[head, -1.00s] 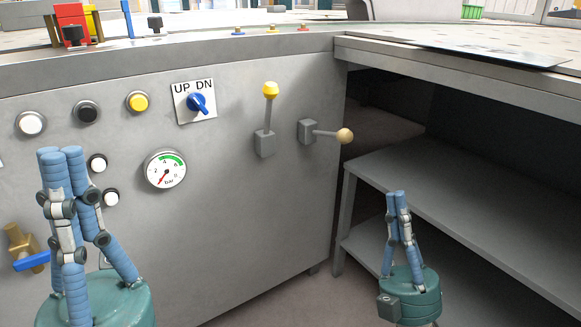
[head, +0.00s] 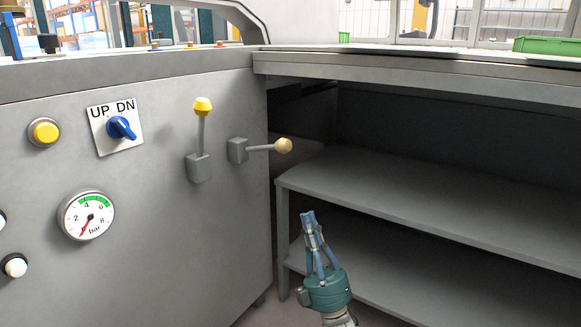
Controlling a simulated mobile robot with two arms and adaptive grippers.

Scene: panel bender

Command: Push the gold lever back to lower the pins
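Two levers stick out of the grey machine panel in the head view. One lever with a bright yellow knob (head: 203,106) stands upright from its grey block. The other lever, with a pale gold ball knob (head: 283,146), points sideways to the right, near the panel's right edge. My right gripper (head: 308,216) points up, below and a little right of the gold ball, apart from it. Its blue fingers meet at the tips, with nothing seen between them. My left gripper is out of view.
Left of the levers are a blue UP/DN switch (head: 122,128), a yellow button (head: 44,132) and a pressure gauge (head: 87,216). A grey shelf unit (head: 400,195) stands to the right under the overhanging table edge (head: 420,72). The panel below the levers is clear.

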